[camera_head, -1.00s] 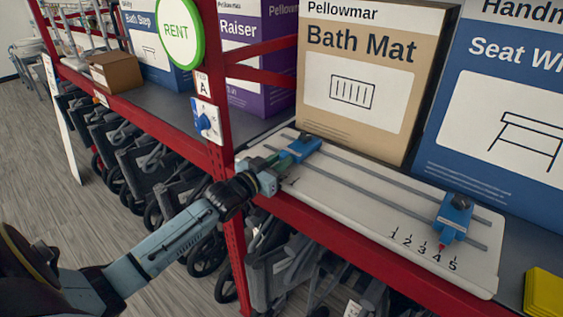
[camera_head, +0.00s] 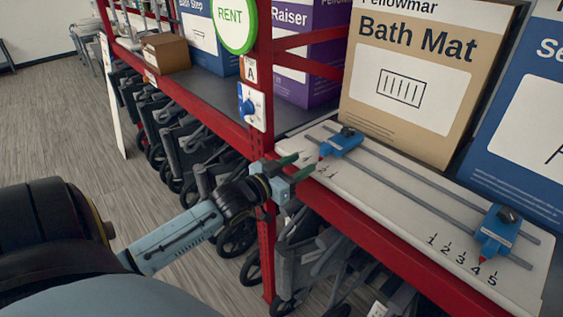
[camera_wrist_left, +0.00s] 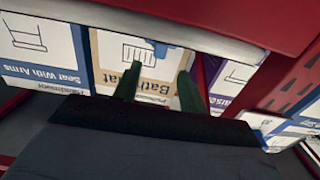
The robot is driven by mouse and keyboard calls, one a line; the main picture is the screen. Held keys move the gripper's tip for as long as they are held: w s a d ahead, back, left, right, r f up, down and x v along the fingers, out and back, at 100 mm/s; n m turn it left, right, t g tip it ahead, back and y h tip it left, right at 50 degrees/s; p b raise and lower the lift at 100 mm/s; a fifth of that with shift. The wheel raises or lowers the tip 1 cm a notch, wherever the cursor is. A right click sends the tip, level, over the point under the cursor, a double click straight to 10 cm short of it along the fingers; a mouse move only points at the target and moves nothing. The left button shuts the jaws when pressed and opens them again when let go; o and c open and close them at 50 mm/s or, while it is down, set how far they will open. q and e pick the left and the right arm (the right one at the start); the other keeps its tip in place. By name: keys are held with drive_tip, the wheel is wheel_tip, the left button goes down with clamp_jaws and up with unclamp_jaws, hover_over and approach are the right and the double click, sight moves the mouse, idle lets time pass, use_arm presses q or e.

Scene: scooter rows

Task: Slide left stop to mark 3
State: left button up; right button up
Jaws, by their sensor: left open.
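The left stop (camera_head: 341,143) is a blue slider with a dark knob at the left end of a white board (camera_head: 385,205) with two grey rails. Its small scale (camera_head: 325,172) is partly hidden by my gripper, so I cannot read the mark. The right stop (camera_head: 497,232) is a similar blue slider, its red pointer by 4. My left gripper (camera_head: 297,166) is open and empty, its green fingertips at the board's front edge, apart from the left stop. In the left wrist view the open fingers (camera_wrist_left: 159,68) show with a bit of blue stop (camera_wrist_left: 160,50) beyond. My right gripper is out of view.
The red shelf edge (camera_head: 350,222) runs along the front, with folded scooters or walkers (camera_head: 185,150) below.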

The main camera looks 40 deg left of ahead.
use_arm(q)
drive_tip(key=shift+s+a, duration=0.2)
drive_tip(key=shift+s, duration=2.5)
drive_tip(key=s+d+f+g+y, duration=0.1)
drive_tip(key=s+d+f+g, duration=0.75)
drive_tip(key=f, duration=0.35)
drive_tip(key=s+d+f+m+g, duration=0.1)
drive_tip(key=s+d+f+g, duration=0.1)
drive_tip(key=s+d+g, duration=0.7)
drive_tip(key=s+a+f+t+b, duration=0.1)
drive_tip(key=s+f+t+b, duration=0.2)
drive_tip(key=f, duration=2.5)
drive_tip(key=s+a+f+g+b, duration=0.2)
drive_tip(key=s+a+f, duration=0.1)
drive_tip(key=s+f, duration=1.4)
drive_tip(key=shift+s+m, duration=0.3)
